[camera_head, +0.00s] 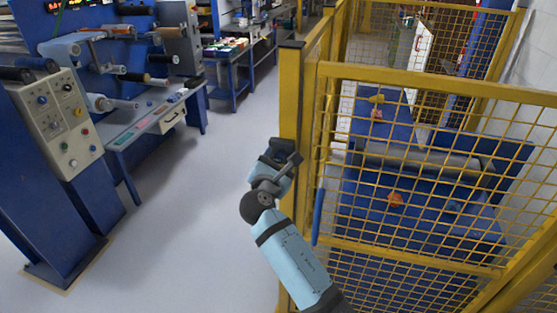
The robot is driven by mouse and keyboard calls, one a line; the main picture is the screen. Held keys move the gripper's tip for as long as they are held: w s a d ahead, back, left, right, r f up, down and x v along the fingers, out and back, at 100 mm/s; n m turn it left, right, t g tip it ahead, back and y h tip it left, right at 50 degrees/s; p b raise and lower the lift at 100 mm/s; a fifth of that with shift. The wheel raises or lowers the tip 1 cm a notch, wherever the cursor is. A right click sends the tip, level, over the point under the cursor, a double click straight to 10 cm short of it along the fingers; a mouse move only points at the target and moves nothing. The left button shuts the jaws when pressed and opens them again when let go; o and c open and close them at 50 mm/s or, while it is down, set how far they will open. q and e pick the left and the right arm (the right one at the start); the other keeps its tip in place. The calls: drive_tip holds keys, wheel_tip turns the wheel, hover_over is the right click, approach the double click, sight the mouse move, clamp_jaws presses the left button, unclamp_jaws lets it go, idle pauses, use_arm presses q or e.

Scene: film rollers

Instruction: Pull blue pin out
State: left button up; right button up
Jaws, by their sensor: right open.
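A slim blue upright rod, which looks like the blue pin (318,217), stands at the left edge of the yellow mesh gate, beside the yellow post. My right gripper (284,152) is open, in front of the yellow post, above and to the left of the rod. I see nothing between its fingers, and it appears apart from the rod. Its light blue arm comes up from the bottom and passes left of the rod. My left gripper is not in view.
The yellow mesh gate (420,84) fills the right side, with a blue machine (375,215) with rollers behind it. A control panel (58,120) and a blue printing machine (110,45) stand at the left. The grey floor (190,220) between is clear.

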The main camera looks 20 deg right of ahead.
clamp_jaws()
drive_tip(key=shift+s+a+r+p, duration=0.1)
drive_tip(key=shift+s+a+p, duration=0.15)
drive_tip(key=shift+p, duration=0.25)
drive_tip(key=shift+s+a+p, duration=0.1)
drive_tip(key=shift+s+p, duration=0.2)
drive_tip(key=shift+s+a, duration=0.2)
drive_tip(key=shift+s, duration=0.05)
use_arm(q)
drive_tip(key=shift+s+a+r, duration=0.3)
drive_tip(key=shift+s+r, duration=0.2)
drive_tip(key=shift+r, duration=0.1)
use_arm(e)
unclamp_jaws()
drive_tip(key=shift+w+d, duration=0.1)
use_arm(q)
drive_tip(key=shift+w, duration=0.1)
